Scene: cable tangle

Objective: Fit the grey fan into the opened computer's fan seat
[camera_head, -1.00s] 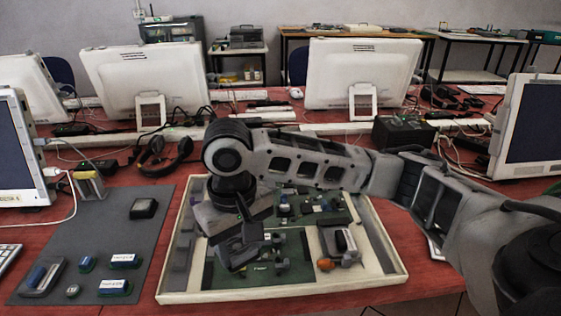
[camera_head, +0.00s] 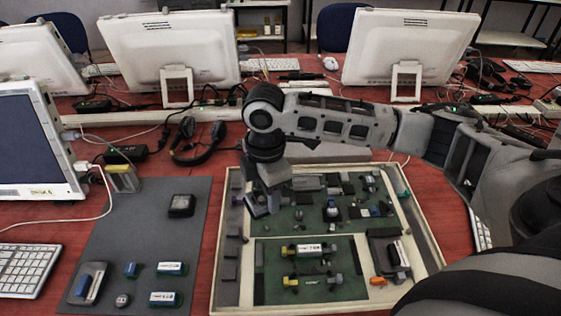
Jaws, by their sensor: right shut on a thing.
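My right gripper (camera_head: 262,205) points down over the upper left part of the opened computer (camera_head: 221,278), a shallow cream-walled case with green boards. The gripper is shut on a small grey thing, which looks to be the grey fan but is mostly hidden by the fingers and wrist. I cannot tell whether it touches the case floor. The fan seat cannot be made out clearly; the arm covers part of the case's upper left. My left gripper is not in view.
A grey mat (camera_head: 140,235) left of the case holds a dark square block (camera_head: 182,205), labelled modules (camera_head: 172,268) and other small parts. An orange-handled tool (camera_head: 378,281) lies in the case's lower right. Headphones (camera_head: 197,143) and monitors (camera_head: 168,50) stand behind.

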